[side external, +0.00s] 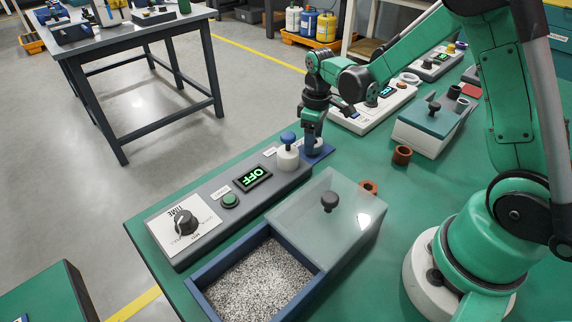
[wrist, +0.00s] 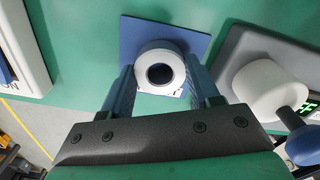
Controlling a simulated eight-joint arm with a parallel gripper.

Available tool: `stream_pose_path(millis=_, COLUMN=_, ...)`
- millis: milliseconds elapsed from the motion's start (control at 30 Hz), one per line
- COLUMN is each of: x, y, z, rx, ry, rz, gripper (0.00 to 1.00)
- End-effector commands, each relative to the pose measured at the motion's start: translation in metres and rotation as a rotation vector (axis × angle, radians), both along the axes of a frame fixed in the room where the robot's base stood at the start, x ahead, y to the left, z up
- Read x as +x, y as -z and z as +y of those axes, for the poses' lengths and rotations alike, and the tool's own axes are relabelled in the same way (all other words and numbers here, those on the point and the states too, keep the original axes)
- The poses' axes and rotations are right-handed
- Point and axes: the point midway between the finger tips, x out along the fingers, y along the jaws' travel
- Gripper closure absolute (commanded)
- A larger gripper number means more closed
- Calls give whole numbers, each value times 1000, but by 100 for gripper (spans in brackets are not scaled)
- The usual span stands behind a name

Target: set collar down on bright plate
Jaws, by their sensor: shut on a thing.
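My gripper (wrist: 160,80) is shut on a white collar (wrist: 147,51), with one blue-grey finger on each side of it. The collar's round dark bore faces the wrist camera. Behind the collar lies a square blue plate (wrist: 135,28), flat on the green bench top. In the side external view my gripper (side external: 313,148) points down over this plate (side external: 323,155), low beside the grey tester. The fingers mostly hide the collar there. I cannot tell whether the collar touches the plate.
A white cylinder with a blue knob (side external: 288,155) stands close to the plate on the grey tester (side external: 235,200). Rust-brown collars (side external: 402,155) stand on the bench. A glass-lidded box of granules (side external: 205,302) is in front. A white device (side external: 372,110) stands behind.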

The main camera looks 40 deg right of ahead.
Motion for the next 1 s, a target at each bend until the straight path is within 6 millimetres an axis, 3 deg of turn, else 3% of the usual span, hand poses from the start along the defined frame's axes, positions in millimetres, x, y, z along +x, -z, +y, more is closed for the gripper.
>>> stream_pose_path(millis=167, x=0, y=3, z=0, rx=0, ry=0, rz=0, gripper=100)
stream_pose_path(millis=200, x=0, y=3, z=0, rx=0, ry=0, rz=0, gripper=39)
stream_pose_path(millis=300, x=0, y=3, z=0, rx=0, ry=0, rz=0, gripper=13)
stream_pose_path(millis=667, x=0, y=0, z=0, rx=0, ry=0, rz=0, gripper=13)
stream_pose_path(millis=833, x=0, y=-22, z=0, rx=0, ry=0, rz=0, gripper=13)
stream_pose_path(millis=1000, x=0, y=-58, z=0, rx=0, ry=0, rz=0, gripper=13)
